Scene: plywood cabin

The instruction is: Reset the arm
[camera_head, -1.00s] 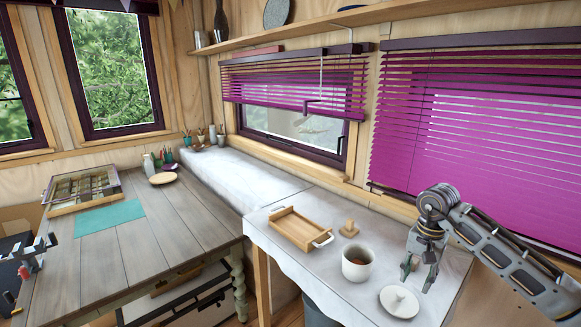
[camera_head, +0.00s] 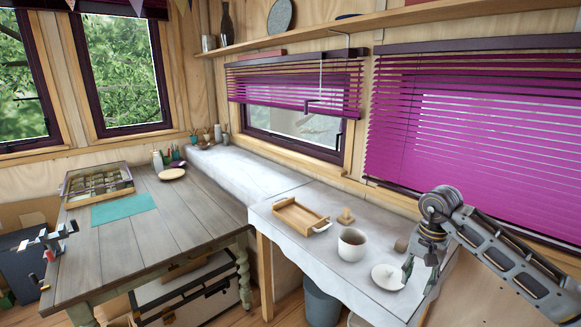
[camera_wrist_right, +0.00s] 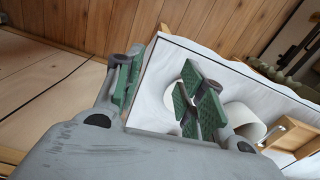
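My right arm comes in from the right in the head view. Its gripper (camera_head: 419,272) points down at the right end of the white-covered counter (camera_head: 345,290), just right of a white lid (camera_head: 387,277). In the right wrist view the green-padded fingers of this gripper (camera_wrist_right: 160,75) are apart, with nothing between them. A white cup (camera_head: 351,246) with brown contents stands left of the gripper; it also shows in the wrist view (camera_wrist_right: 243,120).
A wooden tray (camera_head: 300,217) and a small wooden piece (camera_head: 345,217) are on the counter. A brown round object (camera_head: 401,245) is near the gripper. A grey plank table (camera_head: 160,235) with a teal mat (camera_head: 123,208) stands left. Purple blinds (camera_head: 460,140) hang behind the arm.

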